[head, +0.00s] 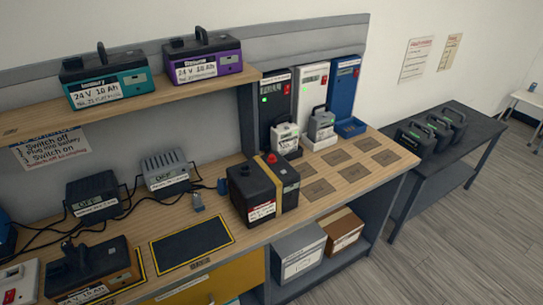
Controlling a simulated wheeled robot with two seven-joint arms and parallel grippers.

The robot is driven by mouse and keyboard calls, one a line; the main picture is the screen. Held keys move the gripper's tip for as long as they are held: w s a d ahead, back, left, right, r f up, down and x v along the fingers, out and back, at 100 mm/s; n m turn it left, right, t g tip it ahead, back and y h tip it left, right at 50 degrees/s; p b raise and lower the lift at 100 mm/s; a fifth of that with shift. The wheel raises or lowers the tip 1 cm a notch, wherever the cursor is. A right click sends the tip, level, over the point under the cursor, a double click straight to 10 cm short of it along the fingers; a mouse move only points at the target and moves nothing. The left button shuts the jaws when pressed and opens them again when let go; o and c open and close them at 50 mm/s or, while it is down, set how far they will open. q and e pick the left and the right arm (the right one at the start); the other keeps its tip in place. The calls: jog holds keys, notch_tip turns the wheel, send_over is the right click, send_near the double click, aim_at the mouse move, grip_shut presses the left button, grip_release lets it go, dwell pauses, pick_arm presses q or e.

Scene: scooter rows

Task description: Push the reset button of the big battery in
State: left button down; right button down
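A large black battery (251,193) with a yellow-tan strap around it stands on the workbench, right of the dark mat. It carries a red-and-white label on its front. A small red round part (271,158) shows on its top; I cannot tell whether it is the reset button or a terminal cap. Neither of my grippers is in the head view.
A teal battery (105,77) and a purple one (203,58) stand on the shelf above. Two chargers (93,197) with cables lie behind. The yellow-edged dark mat (192,243) is empty. Upright units (311,93) stand at the back right. Several black cases rest on the side table (460,150).

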jog(key=shift+w+r, duration=0.4)
jog(key=shift+w, duration=0.3)
jog(key=shift+s, duration=0.1)
